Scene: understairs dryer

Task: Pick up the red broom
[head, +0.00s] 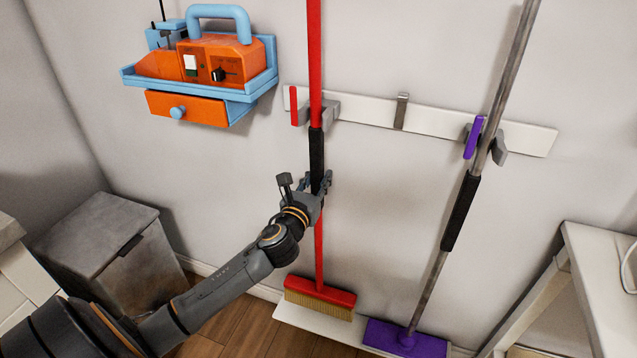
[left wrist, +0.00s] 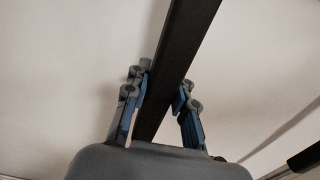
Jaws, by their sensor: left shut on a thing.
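The red broom (head: 319,250) stands upright against the wall, with a red handle, a black grip sleeve and a red head with pale bristles. Its upper handle sits at a grey clip on the white wall rail (head: 366,113). Its head is at a white ledge near the floor. My left gripper (head: 322,184) is shut on the black sleeve, below the rail. In the left wrist view the dark sleeve (left wrist: 183,60) runs between the two fingers (left wrist: 162,105). My right gripper is not in view.
A purple broom (head: 405,338) with a grey handle hangs to the right on the same rail. An orange and blue toolbox shelf (head: 205,70) is on the wall at upper left. A grey bin (head: 110,245) stands at left, a white table (head: 590,270) at right.

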